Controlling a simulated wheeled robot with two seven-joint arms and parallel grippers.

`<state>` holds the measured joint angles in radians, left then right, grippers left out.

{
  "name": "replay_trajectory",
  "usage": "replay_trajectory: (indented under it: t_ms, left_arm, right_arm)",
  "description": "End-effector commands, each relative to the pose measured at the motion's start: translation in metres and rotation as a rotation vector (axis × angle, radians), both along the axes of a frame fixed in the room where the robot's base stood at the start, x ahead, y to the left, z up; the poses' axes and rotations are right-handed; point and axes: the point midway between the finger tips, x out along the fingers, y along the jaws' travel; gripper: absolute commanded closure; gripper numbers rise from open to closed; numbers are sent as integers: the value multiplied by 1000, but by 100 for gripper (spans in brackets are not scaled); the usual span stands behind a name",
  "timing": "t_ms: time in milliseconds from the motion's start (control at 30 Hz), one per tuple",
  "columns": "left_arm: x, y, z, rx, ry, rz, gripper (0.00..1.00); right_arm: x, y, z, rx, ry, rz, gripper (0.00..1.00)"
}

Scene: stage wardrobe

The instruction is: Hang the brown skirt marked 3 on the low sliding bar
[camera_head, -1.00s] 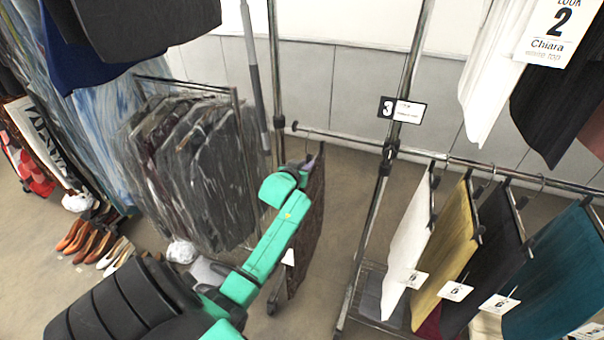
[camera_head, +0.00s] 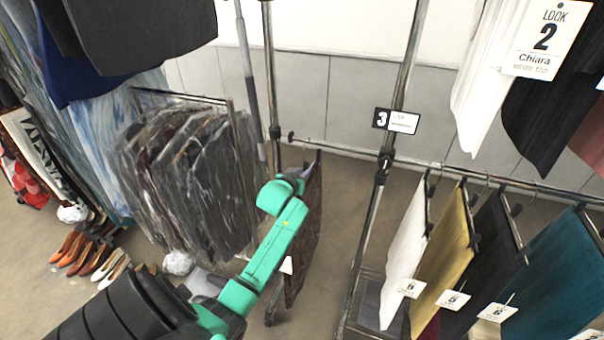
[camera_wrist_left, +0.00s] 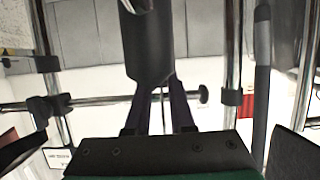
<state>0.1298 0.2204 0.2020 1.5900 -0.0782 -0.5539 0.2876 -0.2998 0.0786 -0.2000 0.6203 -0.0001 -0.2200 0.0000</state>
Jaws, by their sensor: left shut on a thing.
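The brown skirt (camera_head: 306,240) hangs from my left gripper (camera_head: 303,177), seen nearly edge-on, with a small white tag (camera_head: 286,265) low on its side. In the left wrist view, the fingers of my left gripper (camera_wrist_left: 160,88) are shut on a dark hanger part (camera_wrist_left: 150,45). The low sliding bar (camera_head: 340,150) has its free end just above the gripper in the head view. It also shows across the left wrist view (camera_wrist_left: 90,101). I cannot tell whether the hanger hook touches the bar. My right gripper is out of view.
A look 3 sign (camera_head: 397,120) is on the rack upright (camera_head: 372,215). White (camera_head: 405,255), mustard (camera_head: 447,255), black (camera_head: 488,260) and teal (camera_head: 548,265) garments hang on the bar's right part. A rail of plastic-covered clothes (camera_head: 195,185) stands left. The bar's left stretch is bare.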

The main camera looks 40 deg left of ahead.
Motion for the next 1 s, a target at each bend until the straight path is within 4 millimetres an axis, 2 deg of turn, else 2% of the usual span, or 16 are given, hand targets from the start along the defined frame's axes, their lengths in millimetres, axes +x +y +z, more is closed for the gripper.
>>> replay_trajectory:
  t_ms: [1000]
  left_arm:
    - [48,17,0,3,-4,0,100]
  right_arm:
    - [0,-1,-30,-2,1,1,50]
